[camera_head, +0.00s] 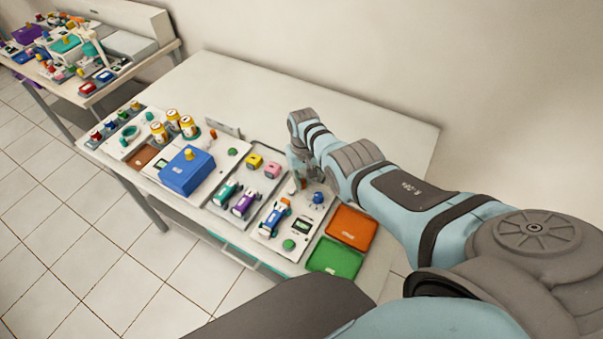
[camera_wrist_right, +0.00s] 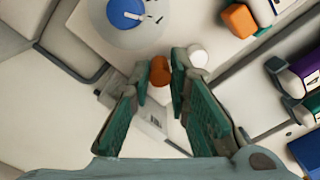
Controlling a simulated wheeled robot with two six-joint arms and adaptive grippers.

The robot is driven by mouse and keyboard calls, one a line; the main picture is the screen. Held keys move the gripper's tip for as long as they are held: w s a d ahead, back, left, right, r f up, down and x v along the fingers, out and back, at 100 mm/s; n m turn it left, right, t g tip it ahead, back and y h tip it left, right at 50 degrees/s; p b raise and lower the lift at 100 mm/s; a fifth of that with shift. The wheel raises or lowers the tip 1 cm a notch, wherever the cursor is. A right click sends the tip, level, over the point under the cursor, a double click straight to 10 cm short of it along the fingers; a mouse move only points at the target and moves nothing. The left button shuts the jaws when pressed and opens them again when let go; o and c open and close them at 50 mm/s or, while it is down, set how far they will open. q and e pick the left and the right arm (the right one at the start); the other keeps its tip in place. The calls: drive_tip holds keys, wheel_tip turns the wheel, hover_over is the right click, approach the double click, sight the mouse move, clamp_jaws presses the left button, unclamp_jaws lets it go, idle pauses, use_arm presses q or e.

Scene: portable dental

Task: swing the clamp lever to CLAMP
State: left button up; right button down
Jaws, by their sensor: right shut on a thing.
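My right gripper (camera_head: 301,176) reaches down over the right part of the workstation. In the right wrist view its green-padded fingers (camera_wrist_right: 163,75) are shut on the orange knob (camera_wrist_right: 159,72) of the clamp lever. In the head view the gripper mostly hides the lever. A blue-topped round part (camera_head: 318,198) stands just beside the gripper; a blue part on a pale disc (camera_wrist_right: 125,12) shows at the top of the wrist view. The CLAMP marking is not readable, so the lever's exact setting cannot be told. My left gripper is not in view.
Left of the gripper, toy cars (camera_head: 245,203) and a panel with a green button (camera_head: 289,244) sit close by. An orange tray (camera_head: 351,227) and a green tray (camera_head: 336,257) lie to the right. The table (camera_head: 240,82) is clear behind.

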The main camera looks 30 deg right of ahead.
sight(303, 181)
drive_tip(key=shift+s+m, duration=0.15)
drive_tip(key=shift+m, duration=0.25)
drive_tip(key=c, duration=1.5)
unclamp_jaws()
drive_tip(key=shift+f, duration=0.1)
drive_tip(key=shift+w+r, duration=0.2)
drive_tip(key=shift+r, duration=0.3)
wheel_tip(303, 181, up, 11)
drive_tip(key=shift+s, duration=0.1)
